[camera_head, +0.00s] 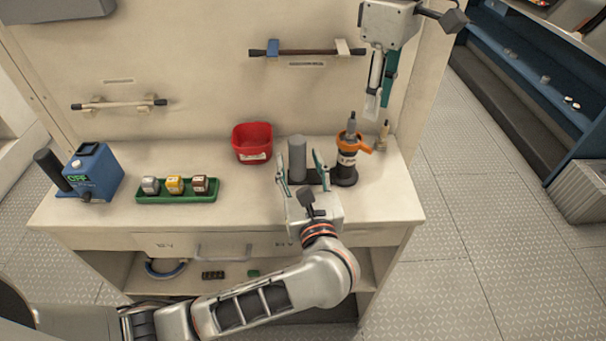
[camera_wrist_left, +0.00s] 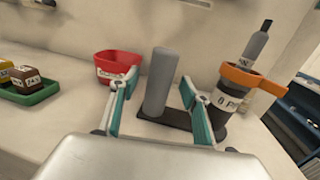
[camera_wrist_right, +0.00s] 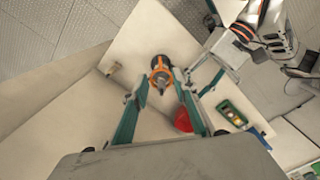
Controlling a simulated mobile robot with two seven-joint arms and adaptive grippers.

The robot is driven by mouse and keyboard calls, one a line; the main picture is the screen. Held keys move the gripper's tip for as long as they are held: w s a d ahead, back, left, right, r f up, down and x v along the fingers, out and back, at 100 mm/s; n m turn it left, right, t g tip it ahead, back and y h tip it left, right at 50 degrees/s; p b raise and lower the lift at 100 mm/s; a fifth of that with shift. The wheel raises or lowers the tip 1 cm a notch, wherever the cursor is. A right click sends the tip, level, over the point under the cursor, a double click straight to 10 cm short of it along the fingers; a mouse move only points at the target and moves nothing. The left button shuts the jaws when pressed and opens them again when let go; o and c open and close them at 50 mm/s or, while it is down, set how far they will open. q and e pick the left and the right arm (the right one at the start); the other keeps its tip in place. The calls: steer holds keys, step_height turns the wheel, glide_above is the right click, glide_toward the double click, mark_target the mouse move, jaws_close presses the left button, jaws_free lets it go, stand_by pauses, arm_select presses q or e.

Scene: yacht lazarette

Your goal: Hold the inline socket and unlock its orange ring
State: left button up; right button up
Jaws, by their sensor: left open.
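The inline socket (camera_head: 346,168) stands upright on the bench, a black body with a white label. Its orange ring (camera_head: 352,143) has a lever sticking out to the right, and a grey plug (camera_head: 351,124) rises from its top. It also shows in the left wrist view (camera_wrist_left: 222,102), right of the fingers. My left gripper (camera_head: 300,165) is open, with its fingers on either side of a grey upright cylinder (camera_head: 297,158) left of the socket; contact cannot be told. My right gripper (camera_head: 380,100) is open and empty, above the socket, which shows between its fingers in the right wrist view (camera_wrist_right: 160,78).
A red bin (camera_head: 252,143), a green tray (camera_head: 178,190) with three small blocks and a blue device (camera_head: 96,171) reading OFF stand to the left. A small tan-tipped item (camera_head: 383,135) stands right of the socket. Bars hang on the back wall. The bench front is partly clear.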

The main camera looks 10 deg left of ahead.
arm_select(q)
steer(key=shift+x, duration=1.25)
jaws_close()
